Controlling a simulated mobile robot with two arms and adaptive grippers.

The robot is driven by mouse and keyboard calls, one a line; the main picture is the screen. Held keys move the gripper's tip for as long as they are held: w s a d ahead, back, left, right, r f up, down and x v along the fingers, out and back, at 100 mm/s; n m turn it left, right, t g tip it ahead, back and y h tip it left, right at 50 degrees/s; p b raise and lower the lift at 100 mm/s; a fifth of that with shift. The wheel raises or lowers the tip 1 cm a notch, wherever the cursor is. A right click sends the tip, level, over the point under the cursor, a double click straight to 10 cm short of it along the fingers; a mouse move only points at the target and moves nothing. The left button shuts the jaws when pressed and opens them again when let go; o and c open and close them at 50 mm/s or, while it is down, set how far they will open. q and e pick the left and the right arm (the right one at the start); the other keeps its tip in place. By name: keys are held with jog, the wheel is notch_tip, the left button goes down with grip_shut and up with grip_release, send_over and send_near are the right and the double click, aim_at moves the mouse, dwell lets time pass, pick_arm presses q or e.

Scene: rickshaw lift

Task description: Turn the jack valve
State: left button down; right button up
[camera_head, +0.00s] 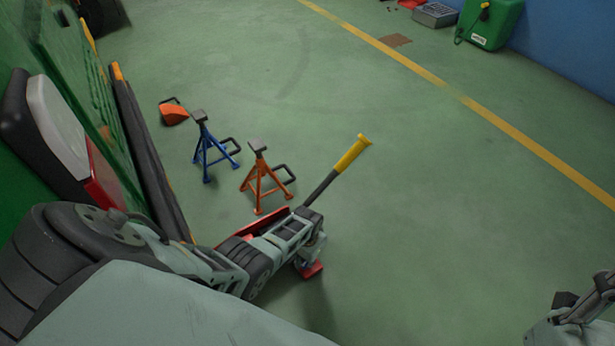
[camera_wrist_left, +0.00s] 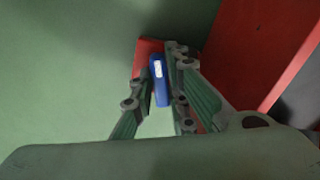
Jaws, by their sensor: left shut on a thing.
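The red floor jack (camera_head: 262,222) stands low at the centre of the head view, partly hidden behind my left arm. Its lever (camera_head: 345,160) leans up to the right and ends in a yellow grip. In the left wrist view, the jack valve is a small blue piece (camera_wrist_left: 160,88) with a white mark, next to red jack metal (camera_wrist_left: 265,45). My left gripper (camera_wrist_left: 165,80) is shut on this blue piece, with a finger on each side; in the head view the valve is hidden. My right gripper (camera_head: 585,305) is at the lower right, apart from the jack and partly cut off.
An orange jack stand (camera_head: 262,180) and a blue jack stand (camera_head: 206,145) stand behind the jack. A green vehicle body (camera_head: 65,60) with a dark step bar (camera_head: 145,150) closes off the left side. The green floor to the right is clear.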

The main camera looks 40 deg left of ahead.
pick_arm(q)
jog(key=shift+a+m, duration=0.15)
jog(key=shift+m, duration=1.85)
jog(key=c, duration=1.7)
grip_release()
jog(key=shift+r, duration=0.15)
jog(key=shift+r, duration=3.6)
